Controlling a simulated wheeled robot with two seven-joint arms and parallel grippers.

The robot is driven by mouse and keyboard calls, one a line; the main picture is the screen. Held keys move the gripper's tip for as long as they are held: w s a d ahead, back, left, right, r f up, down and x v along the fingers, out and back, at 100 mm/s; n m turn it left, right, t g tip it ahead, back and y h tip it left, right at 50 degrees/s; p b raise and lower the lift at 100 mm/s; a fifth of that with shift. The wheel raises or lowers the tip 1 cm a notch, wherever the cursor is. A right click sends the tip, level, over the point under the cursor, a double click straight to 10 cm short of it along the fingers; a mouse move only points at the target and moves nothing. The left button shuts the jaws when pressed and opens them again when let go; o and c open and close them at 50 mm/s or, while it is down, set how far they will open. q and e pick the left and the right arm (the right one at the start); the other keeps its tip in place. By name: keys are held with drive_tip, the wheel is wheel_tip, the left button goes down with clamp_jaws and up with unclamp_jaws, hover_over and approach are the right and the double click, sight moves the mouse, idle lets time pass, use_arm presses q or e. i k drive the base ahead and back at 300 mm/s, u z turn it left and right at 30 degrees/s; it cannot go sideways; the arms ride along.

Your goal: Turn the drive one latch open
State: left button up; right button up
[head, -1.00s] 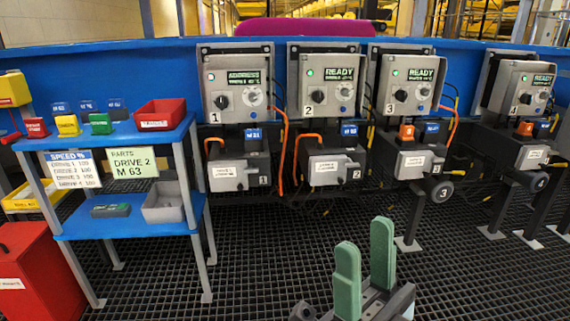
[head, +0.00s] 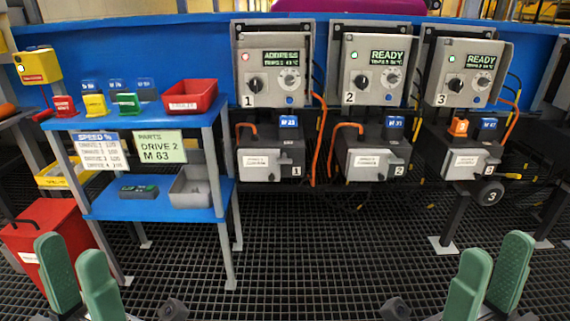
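Drive one is a grey control box (head: 270,75) with a red light, a display reading ADDRESS, a black rotary knob (head: 255,85) and a number 1. Below it is dark unit 1 (head: 270,140), with a blue tag, an orange cable and a white label with a small dark lever (head: 284,158) beside it. I cannot tell for sure which part is the latch, or its state. My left gripper (head: 75,262) is open and empty at the lower left, in front of the shelf. My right gripper (head: 494,262) is open and empty at the lower right. Both are well apart from drive one.
Drive two (head: 374,72) and drive three (head: 463,73) read READY with green lights. A blue shelf (head: 150,205) holds a red bin (head: 190,97), a grey bin (head: 190,187) and coloured modules. A red box (head: 48,240) stands left. The grid floor before the drives is clear.

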sight(283, 160)
drive_tip(key=k, duration=0.55)
drive_tip(key=u, duration=1)
drive_tip(key=i, duration=1.35)
drive_tip(key=z, duration=0.55)
